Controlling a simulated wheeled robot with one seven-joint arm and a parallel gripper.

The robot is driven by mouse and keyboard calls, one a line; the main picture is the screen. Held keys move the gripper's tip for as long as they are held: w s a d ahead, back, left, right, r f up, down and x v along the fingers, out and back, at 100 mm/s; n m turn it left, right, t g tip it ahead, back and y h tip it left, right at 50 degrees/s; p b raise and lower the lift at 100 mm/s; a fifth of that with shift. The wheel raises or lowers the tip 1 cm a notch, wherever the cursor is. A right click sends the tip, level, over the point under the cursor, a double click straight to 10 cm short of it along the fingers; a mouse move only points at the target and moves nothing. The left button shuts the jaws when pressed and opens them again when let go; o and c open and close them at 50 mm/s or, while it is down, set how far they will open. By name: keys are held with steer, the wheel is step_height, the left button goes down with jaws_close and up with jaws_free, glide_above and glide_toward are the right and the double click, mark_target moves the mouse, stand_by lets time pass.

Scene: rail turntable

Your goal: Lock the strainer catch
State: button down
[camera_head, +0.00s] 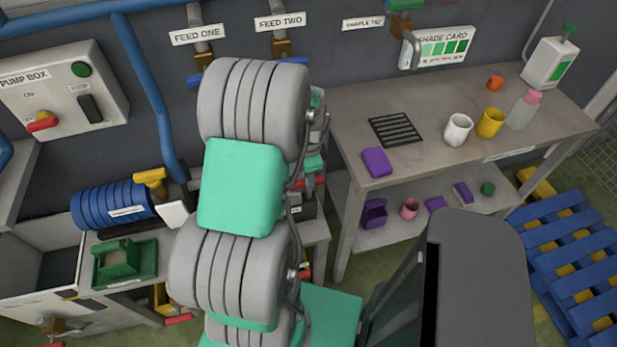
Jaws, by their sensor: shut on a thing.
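My arm of grey ribbed joints and green links rises through the middle of the picture. It covers the space behind it, and I cannot make out my gripper's fingertips or what they hold. No part is clearly readable as the strainer catch. A blue ribbed cylinder (112,206) with a small white label lies on the left bench; its label is too small to read. A yellow handle-like piece (150,178) and a white plate (173,216) stand at its right end. I cannot tell whether these belong to the strainer.
A pump box (62,90) and blue pipes (145,95) are on the left wall. A green tray (124,262) sits below the cylinder. The right bench (425,165) holds a purple block (377,162), cups and bottles. Blue pallets (570,262) stand at the right.

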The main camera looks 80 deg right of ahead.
steer(key=c, duration=1.3)
jaws_free()
step_height(320, 180, up, 8)
steer(key=shift+f+b, duration=0.1)
steer(key=shift+b, duration=0.35)
